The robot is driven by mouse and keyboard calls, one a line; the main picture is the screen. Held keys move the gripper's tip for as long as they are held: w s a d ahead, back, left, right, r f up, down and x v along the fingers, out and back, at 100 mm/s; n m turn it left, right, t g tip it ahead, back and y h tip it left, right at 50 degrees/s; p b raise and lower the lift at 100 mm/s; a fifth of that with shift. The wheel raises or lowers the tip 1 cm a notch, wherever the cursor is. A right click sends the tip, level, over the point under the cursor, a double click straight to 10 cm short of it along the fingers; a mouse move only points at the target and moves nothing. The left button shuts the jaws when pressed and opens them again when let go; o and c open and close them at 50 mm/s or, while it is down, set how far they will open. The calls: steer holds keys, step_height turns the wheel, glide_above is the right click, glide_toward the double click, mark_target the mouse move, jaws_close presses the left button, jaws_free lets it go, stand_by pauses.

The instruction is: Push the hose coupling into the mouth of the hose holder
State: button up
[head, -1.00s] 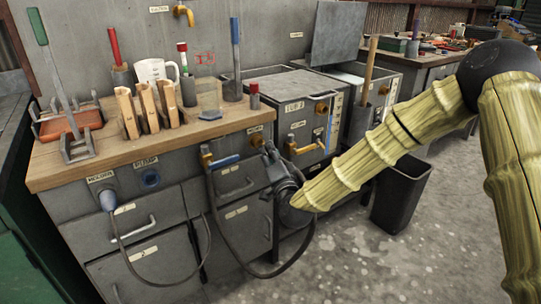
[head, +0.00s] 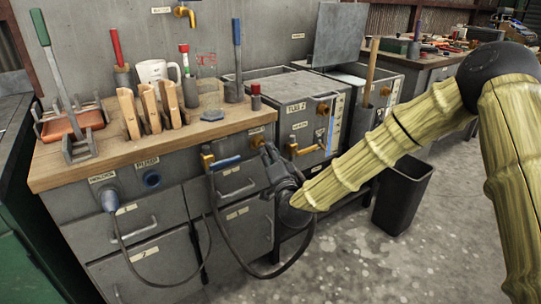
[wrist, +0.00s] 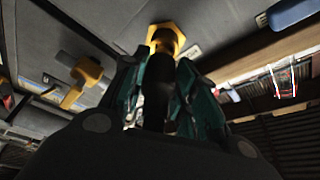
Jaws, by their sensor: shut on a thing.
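My gripper (head: 270,158) is at the cabinet front, just below the worktop edge, with its fingers pointing up at the panel. In the wrist view its two teal fingers (wrist: 158,85) are shut on the dark hose coupling (wrist: 156,98). A brass hexagonal piece (wrist: 165,38) lies straight ahead at the coupling's far end. It appears to be the hose holder on the panel, beside a white label. In the head view the holder (head: 258,141) shows small beside my fingertips. The coupling there is mostly hidden by my gripper. I cannot tell how far the coupling is in the mouth.
The black hose (head: 233,255) hangs in a loop from the blue-handled brass valve (head: 208,161) to my gripper. A brass handle (head: 303,150) is on the unit to the right. A black bin (head: 402,195) stands on the floor. Wooden holders and tools crowd the worktop (head: 75,172).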

steer(key=shift+w+a, duration=0.7)
steer(key=shift+w, duration=0.25)
stand_by(1.8)
steer(key=o, duration=0.9)
steer(key=o, duration=0.5)
steer(key=shift+o, duration=0.2)
steer(key=v, duration=1.2)
